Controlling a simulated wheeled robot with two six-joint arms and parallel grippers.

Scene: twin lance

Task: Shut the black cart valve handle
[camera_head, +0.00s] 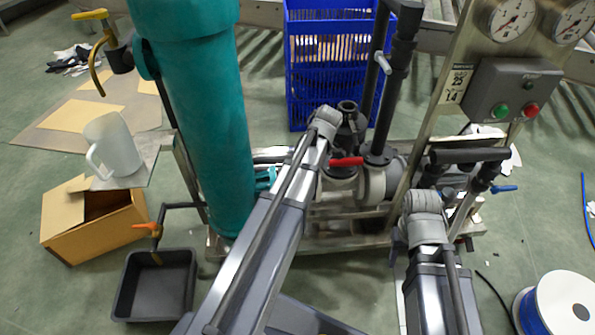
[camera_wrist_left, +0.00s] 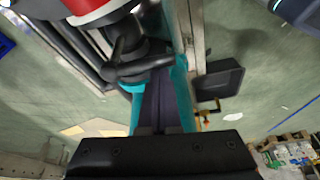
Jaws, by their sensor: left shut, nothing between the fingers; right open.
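I cannot make out for certain which part is the black valve handle. A black bar (camera_head: 470,155) lies level at the right of the cart, below the gauge panel. My right gripper (camera_head: 432,172) is at the bar's left end, partly hidden behind its wrist; it is open, and contact cannot be told. My left arm reaches to the black pipework in the middle, its gripper hidden behind the wrist in the head view. In the left wrist view my left gripper (camera_wrist_left: 160,95) is shut and empty, in front of the teal column (camera_wrist_left: 179,80). A red handle (camera_head: 346,161) sits on the middle valve.
The teal column (camera_head: 205,110) stands left of my left arm. A blue crate (camera_head: 305,75) is behind the cart. A dark tray (camera_head: 125,300), a carton (camera_head: 75,235) and a white cable reel (camera_head: 570,305) are on the floor. A blue handle (camera_head: 503,188) sticks out right.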

